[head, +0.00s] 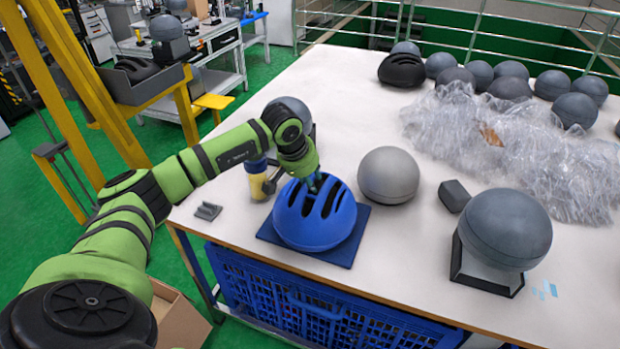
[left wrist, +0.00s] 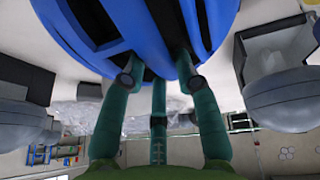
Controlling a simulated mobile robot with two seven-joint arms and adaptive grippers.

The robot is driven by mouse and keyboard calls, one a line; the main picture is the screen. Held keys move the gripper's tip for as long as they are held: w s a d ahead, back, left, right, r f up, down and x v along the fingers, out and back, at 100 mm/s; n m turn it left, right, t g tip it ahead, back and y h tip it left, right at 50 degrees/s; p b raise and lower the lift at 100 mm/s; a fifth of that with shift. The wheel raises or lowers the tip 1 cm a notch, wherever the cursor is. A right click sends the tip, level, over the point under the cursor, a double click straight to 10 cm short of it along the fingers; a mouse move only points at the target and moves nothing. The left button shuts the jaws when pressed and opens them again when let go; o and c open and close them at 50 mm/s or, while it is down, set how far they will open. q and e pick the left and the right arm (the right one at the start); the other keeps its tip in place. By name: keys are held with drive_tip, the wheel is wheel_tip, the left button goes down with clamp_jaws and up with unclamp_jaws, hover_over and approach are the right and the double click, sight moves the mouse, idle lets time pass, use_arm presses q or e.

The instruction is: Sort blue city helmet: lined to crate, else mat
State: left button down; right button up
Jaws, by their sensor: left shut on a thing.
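The blue city helmet (head: 312,222) is dome-up over the dark blue mat (head: 268,236) near the table's front edge. It sits on the mat or just above it; I cannot tell which. My left gripper (head: 314,184) reaches down from above and is shut on the helmet at its top vents. In the left wrist view the helmet (left wrist: 85,25) fills the top, with the teal fingers (left wrist: 160,82) at its slots. The inside of the helmet is hidden, so I cannot see a lining. A blue crate (head: 320,312) stands under the table edge. My right gripper is not in view.
A grey ball (head: 388,175) stands just right of the helmet. A larger grey sphere on a stand (head: 505,230) is further right. A yellow bottle (head: 258,182) is left of the helmet. Crumpled clear plastic (head: 515,140), a black helmet (head: 402,70) and several grey balls lie behind.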

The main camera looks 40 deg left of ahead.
use_arm(q)
drive_tip(key=shift+f+b, duration=0.4)
drive_tip(key=shift+b, duration=0.1)
idle(0.3)
drive_tip(key=c, duration=0.8)
unclamp_jaws()
drive_tip(key=shift+c, duration=0.2)
drive_tip(key=c, duration=0.3)
drive_tip(key=shift+r, duration=0.1)
drive_tip(key=shift+r+p, duration=2.5)
drive_tip(key=shift+r, duration=1.45)
